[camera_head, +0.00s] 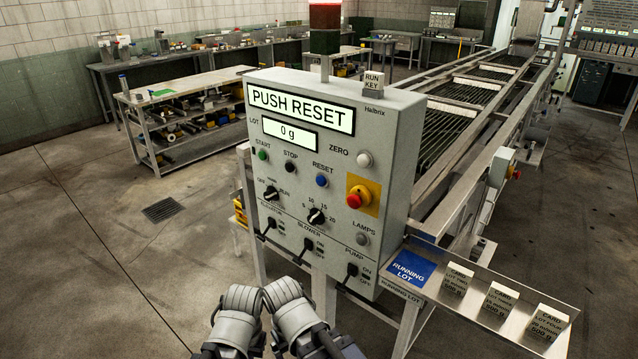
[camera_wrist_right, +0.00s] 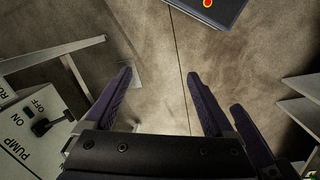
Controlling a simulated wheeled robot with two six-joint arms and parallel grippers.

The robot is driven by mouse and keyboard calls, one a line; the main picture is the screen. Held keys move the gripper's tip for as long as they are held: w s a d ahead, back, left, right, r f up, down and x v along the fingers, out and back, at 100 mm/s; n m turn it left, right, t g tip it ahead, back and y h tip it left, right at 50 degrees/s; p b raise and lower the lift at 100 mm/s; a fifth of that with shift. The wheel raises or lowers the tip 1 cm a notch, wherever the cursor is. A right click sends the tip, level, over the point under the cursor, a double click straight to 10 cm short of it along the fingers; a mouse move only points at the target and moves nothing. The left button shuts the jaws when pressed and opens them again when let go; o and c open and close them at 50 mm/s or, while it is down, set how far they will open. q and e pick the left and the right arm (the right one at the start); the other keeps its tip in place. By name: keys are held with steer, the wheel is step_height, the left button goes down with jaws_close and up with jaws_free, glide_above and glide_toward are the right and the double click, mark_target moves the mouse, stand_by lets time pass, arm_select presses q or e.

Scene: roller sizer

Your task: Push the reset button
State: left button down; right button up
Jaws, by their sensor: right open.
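The reset button (camera_head: 321,180) is a round blue button under the word RESET on the grey control panel (camera_head: 395,130) in the head view. The panel's upper display (camera_head: 301,109) reads PUSH RESET. Both my arms come up at the bottom of the head view, below and in front of the panel, apart from the button; no fingertips show there. In the right wrist view my right gripper (camera_wrist_right: 158,74) is open and empty above the floor, with the panel's PUMP corner at left. A third dark finger (camera_wrist_right: 250,130) at right seems to be my left gripper's; its opening cannot be judged.
Beside the reset button are the black stop button (camera_head: 290,167), white zero button (camera_head: 364,159) and red emergency button (camera_head: 359,196). Knobs and switches sit below. A card tray (camera_head: 480,325) juts out at right.

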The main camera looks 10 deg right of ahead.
jaws_close()
stand_by(0.5)
stand_by(0.9)
